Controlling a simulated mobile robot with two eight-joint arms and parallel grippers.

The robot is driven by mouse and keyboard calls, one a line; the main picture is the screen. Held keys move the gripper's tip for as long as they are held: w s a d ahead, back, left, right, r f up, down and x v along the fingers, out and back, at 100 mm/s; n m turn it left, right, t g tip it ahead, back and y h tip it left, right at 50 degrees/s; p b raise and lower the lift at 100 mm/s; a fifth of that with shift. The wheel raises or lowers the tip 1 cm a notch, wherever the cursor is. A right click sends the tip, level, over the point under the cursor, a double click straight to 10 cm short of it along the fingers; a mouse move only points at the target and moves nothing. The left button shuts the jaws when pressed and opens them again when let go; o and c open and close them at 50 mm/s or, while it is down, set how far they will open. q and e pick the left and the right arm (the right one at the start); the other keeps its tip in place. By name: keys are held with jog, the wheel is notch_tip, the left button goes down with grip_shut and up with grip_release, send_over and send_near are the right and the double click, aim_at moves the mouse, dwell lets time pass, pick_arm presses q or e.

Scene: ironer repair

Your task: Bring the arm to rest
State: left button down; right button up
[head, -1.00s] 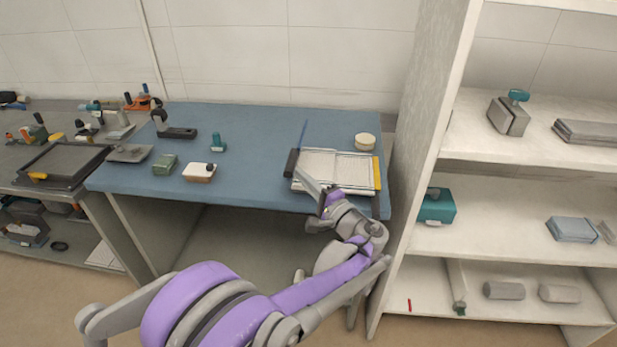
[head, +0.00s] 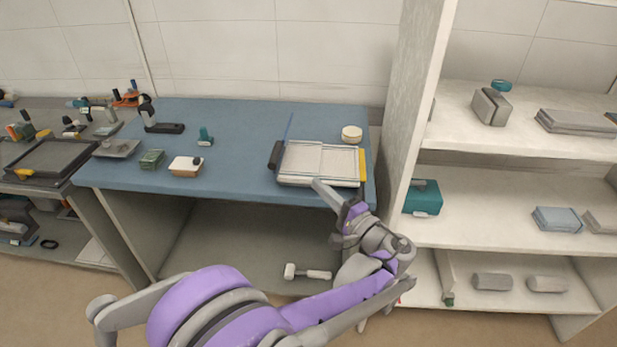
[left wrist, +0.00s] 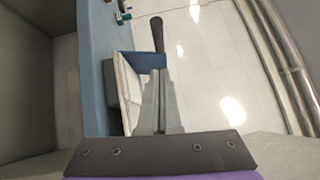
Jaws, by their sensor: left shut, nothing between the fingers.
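My left arm comes in from the left of the head view, with purple and grey links. Its left gripper (head: 318,184) is at the front edge of the blue workbench (head: 235,122), just in front of the pale framed tray (head: 318,178). The gripper is shut and empty. In the left wrist view the closed fingers (left wrist: 158,80) point away from the camera, with the bench edge and the tray to their left. I cannot tell whether the fingertips touch the bench edge. My right gripper is not seen.
A white shelf unit (head: 398,130) stands close to the right of my gripper, with a teal box (head: 422,198) on it. A round cream tin (head: 351,133) sits behind the tray. A mallet (head: 306,272) lies under the bench. The bench's middle is clear.

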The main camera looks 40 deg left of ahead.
pick_arm(q)
jog(key=s+d+f+g+h+p, duration=0.1)
jog(key=s+d+f+h+p, duration=0.1)
jog(key=s+f+h, duration=0.3)
jog(key=s+d+f+h+p, duration=0.2)
jog(key=s+h, duration=0.2)
jog(key=s, duration=0.3)
jog(key=s+d+f+n+t+h+p, duration=0.1)
jog(key=s+d+f+n+h+p, duration=0.2)
jog(key=s+d+h, duration=0.5)
jog(key=d+n+h, duration=0.1)
jog(key=d, duration=0.3)
jog(key=shift+d+t+h, duration=0.2)
jog(key=shift+t+h, duration=0.1)
jog(key=shift+t, duration=0.1)
jog(key=shift+f, duration=0.1)
